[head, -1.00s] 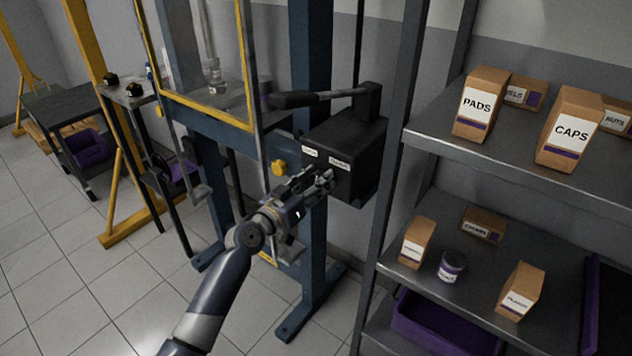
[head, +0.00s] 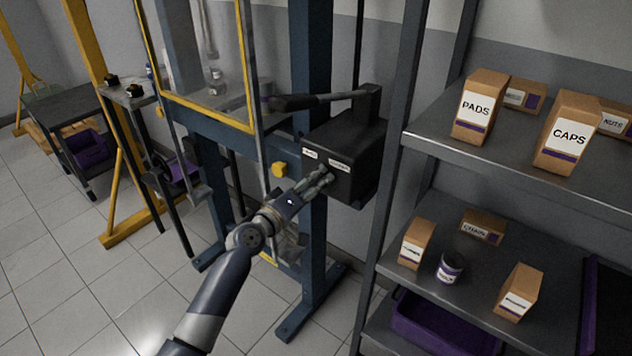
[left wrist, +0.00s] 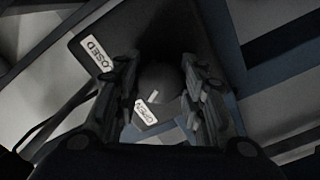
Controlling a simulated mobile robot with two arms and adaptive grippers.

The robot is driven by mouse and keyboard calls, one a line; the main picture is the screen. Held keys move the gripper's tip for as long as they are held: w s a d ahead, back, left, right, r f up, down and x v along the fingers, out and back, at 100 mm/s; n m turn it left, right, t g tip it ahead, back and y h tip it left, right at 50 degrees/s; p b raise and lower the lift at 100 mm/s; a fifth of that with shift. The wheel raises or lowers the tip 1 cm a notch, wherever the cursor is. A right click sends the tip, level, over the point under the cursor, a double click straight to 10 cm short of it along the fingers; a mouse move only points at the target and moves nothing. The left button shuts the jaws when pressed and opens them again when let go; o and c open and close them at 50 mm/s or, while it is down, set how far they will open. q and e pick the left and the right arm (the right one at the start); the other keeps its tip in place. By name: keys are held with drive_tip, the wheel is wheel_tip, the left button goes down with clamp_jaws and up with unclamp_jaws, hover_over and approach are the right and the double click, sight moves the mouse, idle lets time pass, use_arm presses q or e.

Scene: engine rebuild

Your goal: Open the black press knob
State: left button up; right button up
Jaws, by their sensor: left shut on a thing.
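The black press knob (left wrist: 160,82) is round and dark with a pale pointer mark, on the front of a black box (head: 350,150) fixed to the blue press frame. In the left wrist view it sits between the two fingers of my left gripper (left wrist: 161,92), which is shut on it. My right gripper is not in view.
A black lever (head: 320,99) sticks out above the box. A steel shelf (head: 440,143) with cartons stands close on the right. The yellow-edged guard (head: 205,112) of the press is to the left. The floor (head: 130,300) at left is clear.

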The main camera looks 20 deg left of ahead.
use_arm(q)
drive_tip(key=shift+n, duration=0.4)
drive_tip(key=o, duration=1.1)
drive_tip(key=shift+s+a+f, duration=0.1)
drive_tip(key=shift+s+a, duration=0.1)
drive_tip(key=shift+s, duration=0.2)
drive_tip(key=v, duration=1.1)
